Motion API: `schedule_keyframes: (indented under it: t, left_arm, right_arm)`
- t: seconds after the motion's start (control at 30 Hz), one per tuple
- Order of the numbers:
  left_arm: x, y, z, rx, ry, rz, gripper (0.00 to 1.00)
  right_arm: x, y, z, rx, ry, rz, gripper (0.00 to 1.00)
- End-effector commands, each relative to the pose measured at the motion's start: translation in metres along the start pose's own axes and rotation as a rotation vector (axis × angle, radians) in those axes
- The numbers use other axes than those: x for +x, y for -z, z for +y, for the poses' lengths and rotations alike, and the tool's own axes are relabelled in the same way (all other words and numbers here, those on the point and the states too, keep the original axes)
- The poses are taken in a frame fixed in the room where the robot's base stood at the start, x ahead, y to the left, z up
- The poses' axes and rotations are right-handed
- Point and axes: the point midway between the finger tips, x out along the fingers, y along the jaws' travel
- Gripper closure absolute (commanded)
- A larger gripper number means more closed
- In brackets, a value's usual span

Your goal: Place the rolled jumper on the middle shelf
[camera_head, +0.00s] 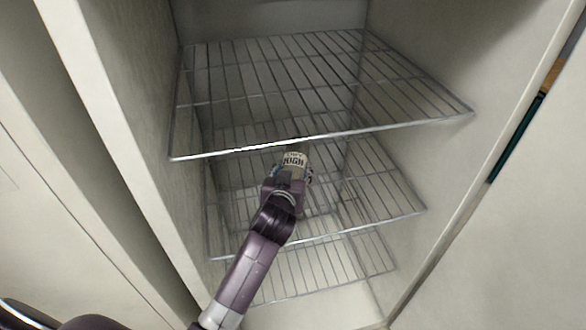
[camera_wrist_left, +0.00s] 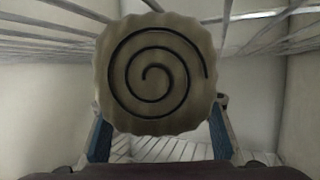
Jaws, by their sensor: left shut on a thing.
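The rolled jumper (camera_head: 294,160) is a cream roll with dark lettering, seen in the head view inside the cabinet. In the left wrist view its round end (camera_wrist_left: 156,74) shows a dark spiral. My left gripper (camera_head: 289,177) is shut on the jumper, with a blue-padded finger on each side of it in the wrist view. The jumper is just below the top wire shelf (camera_head: 290,85) and above the middle wire shelf (camera_head: 385,205). I cannot tell whether it touches the middle shelf. My right gripper is not in view.
A lower wire shelf (camera_head: 320,280) lies under the middle one. The cabinet's side walls (camera_head: 130,130) stand close on both sides. The top shelf's front bar runs just above the jumper. The shelves look otherwise empty.

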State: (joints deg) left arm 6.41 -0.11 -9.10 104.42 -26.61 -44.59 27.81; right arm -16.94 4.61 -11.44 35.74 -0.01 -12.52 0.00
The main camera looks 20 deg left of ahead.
Motion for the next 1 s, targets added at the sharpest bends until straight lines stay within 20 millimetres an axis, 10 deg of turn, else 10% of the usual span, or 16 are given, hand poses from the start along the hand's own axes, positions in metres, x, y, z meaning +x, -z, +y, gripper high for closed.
schedule_keyframes:
  t: [0.07, 0.1, 0.23, 0.67, 1.0]
  left_arm:
    - [0.000, 0.000, 0.000, -0.001, -0.001, 0.004, 0.90]
    - [0.001, -0.002, 0.000, -0.001, 0.000, 0.000, 0.51]
    - [0.000, -0.001, 0.000, 0.000, 0.000, 0.000, 0.36]
    - [-0.007, 0.000, 0.001, -0.001, -0.001, -0.001, 0.35]
    - [-0.064, 0.000, 0.000, -0.004, -0.001, -0.001, 0.35]
  right_arm:
    - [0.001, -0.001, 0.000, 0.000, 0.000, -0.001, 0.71]
    - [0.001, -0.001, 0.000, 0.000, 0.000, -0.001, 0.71]
    - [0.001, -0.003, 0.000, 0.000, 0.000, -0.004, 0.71]
    - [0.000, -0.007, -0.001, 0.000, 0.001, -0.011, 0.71]
    - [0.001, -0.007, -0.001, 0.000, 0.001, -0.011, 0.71]
